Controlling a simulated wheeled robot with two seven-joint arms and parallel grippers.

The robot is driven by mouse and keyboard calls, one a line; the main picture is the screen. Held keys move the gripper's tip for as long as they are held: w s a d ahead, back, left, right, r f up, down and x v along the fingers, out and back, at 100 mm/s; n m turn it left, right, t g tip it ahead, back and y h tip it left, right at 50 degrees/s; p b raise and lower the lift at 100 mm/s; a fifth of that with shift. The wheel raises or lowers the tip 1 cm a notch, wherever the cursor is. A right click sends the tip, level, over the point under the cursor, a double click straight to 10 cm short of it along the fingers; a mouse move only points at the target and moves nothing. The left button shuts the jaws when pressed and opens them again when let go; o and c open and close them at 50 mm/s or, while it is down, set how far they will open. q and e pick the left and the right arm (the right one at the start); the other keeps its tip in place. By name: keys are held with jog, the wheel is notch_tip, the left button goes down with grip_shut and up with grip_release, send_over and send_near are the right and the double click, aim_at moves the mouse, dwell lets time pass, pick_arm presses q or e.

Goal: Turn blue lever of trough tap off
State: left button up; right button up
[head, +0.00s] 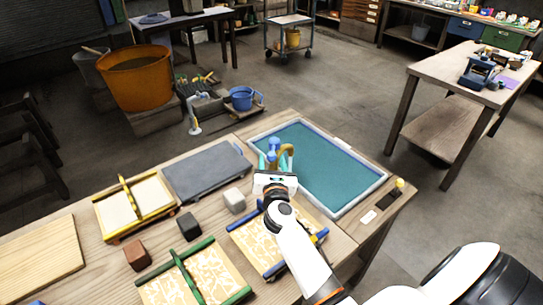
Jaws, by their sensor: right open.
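The trough (325,165) is a shallow grey-rimmed basin with teal content, set in the right part of the wooden bench. A brass tap (288,151) stands at its near left side. The blue lever (273,146) sits at the top of the tap, on its left. My right gripper (273,162) reaches in from the lower right, its teal fingers apart close to the lever and tap. The gripper hides the tap's lower part, and I cannot tell whether a finger touches the lever. My left gripper is out of view.
Moulds with green (183,276), blue (245,218) and yellow (131,205) bars lie on the bench. A grey slab (207,170) and small blocks (234,200) lie left of my gripper. An orange tub (135,80) and blue bucket (241,98) stand beyond the bench.

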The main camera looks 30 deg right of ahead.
aim_at(273, 150)
jog(key=shift+x, duration=0.85)
jog(key=shift+w+r, duration=0.1)
jog(key=shift+w, duration=0.05)
jog(key=shift+d, duration=0.15)
jog(key=shift+c, duration=1.1)
grip_shut()
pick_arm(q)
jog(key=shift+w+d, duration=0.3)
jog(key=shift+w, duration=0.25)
